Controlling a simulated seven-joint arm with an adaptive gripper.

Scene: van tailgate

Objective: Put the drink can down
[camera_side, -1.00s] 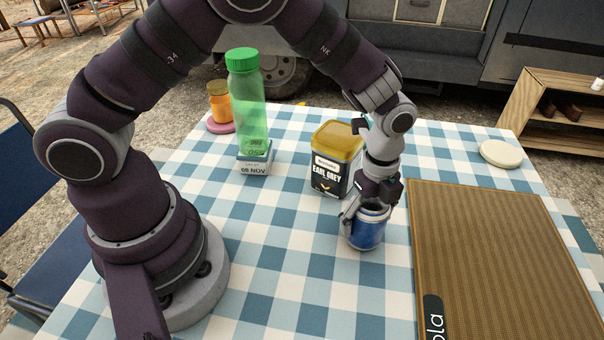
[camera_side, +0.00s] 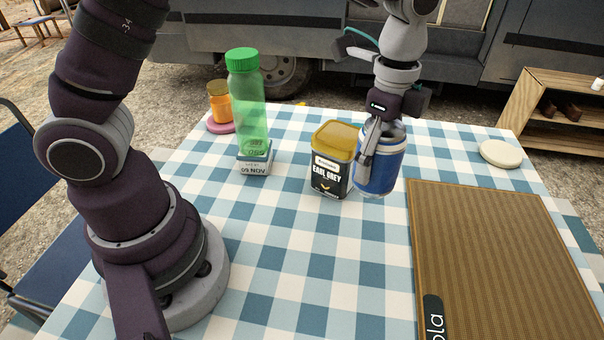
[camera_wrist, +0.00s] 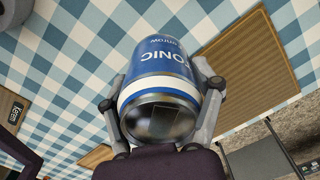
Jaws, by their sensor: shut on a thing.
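The drink can (camera_side: 382,164) is blue with silver ends. In the side view it hangs upright or nearly so beside the tea tin, and it looks raised above the tablecloth. My gripper (camera_side: 381,135) is shut on it from above, with a finger along its side. In the wrist view the can (camera_wrist: 160,80) fills the middle, with "TONIC" lettering, and the fingers of my gripper (camera_wrist: 162,105) press on both sides of it.
An Earl Grey tin (camera_side: 331,165) stands just left of the can. A green bottle (camera_side: 246,110) stands on a date block (camera_side: 254,162), near an orange jar (camera_side: 219,103). A brown ribbed mat (camera_side: 500,260) lies right; a pale disc (camera_side: 500,153) lies behind it. Front-centre cloth is clear.

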